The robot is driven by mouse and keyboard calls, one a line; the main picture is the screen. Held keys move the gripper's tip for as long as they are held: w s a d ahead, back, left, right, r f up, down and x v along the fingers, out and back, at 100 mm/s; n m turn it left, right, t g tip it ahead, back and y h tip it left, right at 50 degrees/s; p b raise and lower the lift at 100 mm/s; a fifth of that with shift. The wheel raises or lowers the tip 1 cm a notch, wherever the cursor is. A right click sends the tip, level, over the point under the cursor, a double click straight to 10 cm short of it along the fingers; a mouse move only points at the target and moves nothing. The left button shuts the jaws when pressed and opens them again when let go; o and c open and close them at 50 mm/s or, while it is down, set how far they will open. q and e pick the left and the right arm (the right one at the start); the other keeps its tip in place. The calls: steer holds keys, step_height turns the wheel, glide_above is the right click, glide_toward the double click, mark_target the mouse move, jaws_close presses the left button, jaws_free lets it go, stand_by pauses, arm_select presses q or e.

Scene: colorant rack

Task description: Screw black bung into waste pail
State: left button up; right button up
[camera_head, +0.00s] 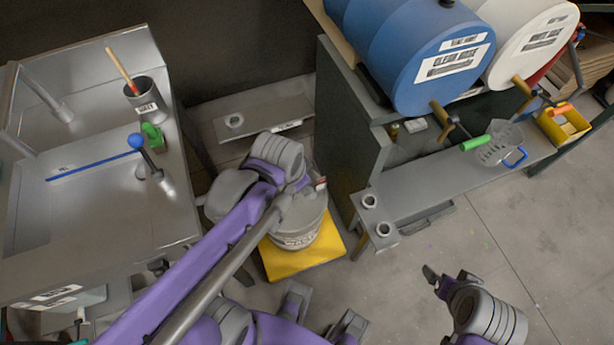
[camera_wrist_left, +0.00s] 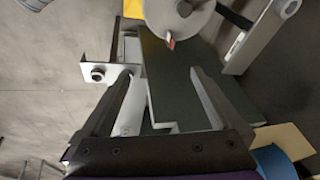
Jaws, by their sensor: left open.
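The waste pail (camera_head: 301,238) is a light grey bucket on a yellow mat (camera_head: 322,262), partly covered by my left arm. In the left wrist view the pail (camera_wrist_left: 190,32) is at the top edge, with a small dark spot on its top and a red-and-white piece at its side. I cannot tell whether the dark spot is the black bung, and I cannot make the bung out elsewhere. My left gripper (camera_wrist_left: 160,78) is open and empty, its fingers apart from the pail; the head view hides its fingers. My right gripper (camera_head: 434,277) is at the lower right, apart from everything.
A dark green cabinet (camera_head: 347,120) stands right of the pail. A steel shelf (camera_head: 430,180) with ringed holders (camera_head: 383,230) juts out beside it. A steel sink bench (camera_head: 110,210) is on the left. Blue (camera_head: 420,60) and white drums are above right.

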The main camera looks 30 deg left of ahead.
arm_select(q)
steer(key=w+a+f+m+g+b, duration=0.1)
steer(key=w+a+f+m+b, duration=0.25)
steer(key=f, duration=0.25)
steer(key=w+a+f+m+g+b, duration=0.1)
steer(key=w+a+f+m+b, duration=0.1)
steer(key=w+f+m, duration=0.3)
steer(key=m+g+b, duration=0.2)
steer(key=m+b, duration=0.3)
steer(key=b, duration=0.1)
glide_toward(287, 188)
steer(key=shift+m, duration=0.25)
step_height(287, 188, down, 11)
steer(key=b, duration=0.2)
steer(key=shift+r+b, duration=0.15)
steer(key=shift+b, duration=0.2)
arm_select(e)
step_height(287, 188, down, 17)
steer(key=shift+s+d+g, duration=0.2)
steer(key=shift+s+g, duration=0.05)
steer(key=shift+g, duration=0.15)
arm_select(q)
steer(key=shift+c, duration=0.3)
steer(key=c, duration=1.3)
steer(key=o, duration=1.2)
